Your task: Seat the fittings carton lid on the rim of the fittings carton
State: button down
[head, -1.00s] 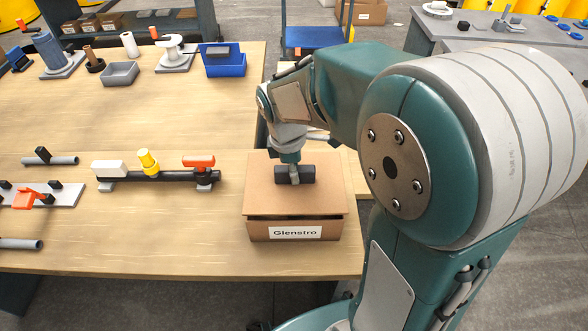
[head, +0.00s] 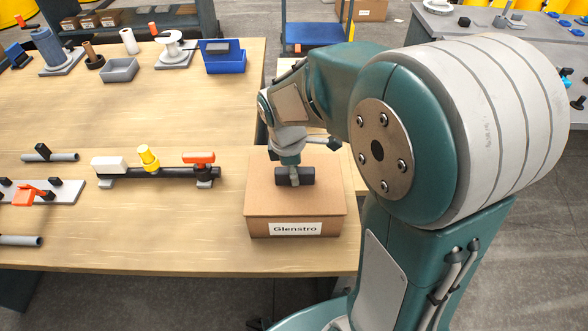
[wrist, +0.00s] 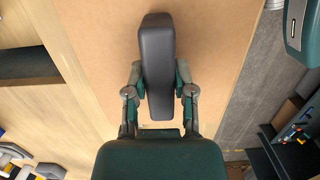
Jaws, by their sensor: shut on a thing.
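The fittings carton lid (head: 268,199) is a flat brown cardboard panel with a dark bar handle (head: 296,178) on top. It lies over the fittings carton (head: 256,228), which carries a "Glenstro" label and stands at the table's front right corner. The lid looks level and no dark gap shows along the front edge; the far rim is hidden. My gripper (head: 293,169) comes down from above and is shut on the handle. In the wrist view, the fingers (wrist: 160,74) lie on both sides of the dark handle, with the brown lid (wrist: 105,45) beneath.
A black pipe assembly (head: 165,175) with a yellow cap and an orange-handled valve lies left of the carton. A blue bin (head: 226,64) and a grey tray (head: 119,70) stand at the back. The table (head: 130,120) is bare between them.

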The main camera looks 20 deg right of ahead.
aim_at(288, 170)
jog(key=shift+f, duration=0.35)
jog(key=shift+c, duration=1.9)
grip_release()
jog(key=r, duration=0.4)
jog(key=a+r, duration=0.1)
jog(key=r, duration=0.6)
jog(key=shift+w+a+r, duration=0.25)
jog(key=shift+w+r, duration=0.05)
jog(key=shift+r, duration=0.05)
jog(key=s+d+r+m+t+y, duration=0.1)
jog(key=s+m+t, duration=0.5)
jog(key=s+m, duration=0.8)
jog(key=shift+s+d+r, duration=0.25)
jog(key=shift+s+r, duration=0.1)
jog(key=shift+r, duration=0.35)
